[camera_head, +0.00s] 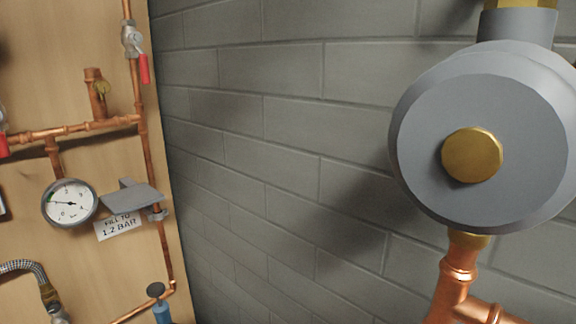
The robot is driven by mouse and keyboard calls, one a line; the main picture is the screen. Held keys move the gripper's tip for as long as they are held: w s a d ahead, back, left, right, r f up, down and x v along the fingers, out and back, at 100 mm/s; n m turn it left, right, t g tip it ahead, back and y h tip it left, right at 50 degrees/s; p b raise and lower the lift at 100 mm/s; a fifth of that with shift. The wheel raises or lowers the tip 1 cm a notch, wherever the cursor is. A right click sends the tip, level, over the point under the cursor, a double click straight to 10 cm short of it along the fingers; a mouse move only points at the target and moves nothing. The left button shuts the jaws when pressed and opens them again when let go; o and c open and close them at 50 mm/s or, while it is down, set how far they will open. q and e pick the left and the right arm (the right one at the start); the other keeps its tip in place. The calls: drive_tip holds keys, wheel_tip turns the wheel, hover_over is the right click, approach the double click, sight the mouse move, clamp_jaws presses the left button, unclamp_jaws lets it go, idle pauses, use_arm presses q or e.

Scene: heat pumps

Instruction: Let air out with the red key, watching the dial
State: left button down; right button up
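The round white dial (69,203) with a grey rim sits on the wooden panel at the lower left. Its dark needle points to the left, near a small green mark; the exact reading is too small to tell. A valve (132,40) at the top has a red lever (144,69) hanging down. Another red handle (3,146) is cut off at the left edge. I cannot identify a separate red key. Neither of my grippers is in view.
A grey shelf (133,200) juts out beside the dial above a "FILL TO 1.2 BAR" label (118,228). A large grey round unit (420,150) with a brass cap (472,155) fills the right. A blue item (162,312) and a braided hose (25,267) are low left.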

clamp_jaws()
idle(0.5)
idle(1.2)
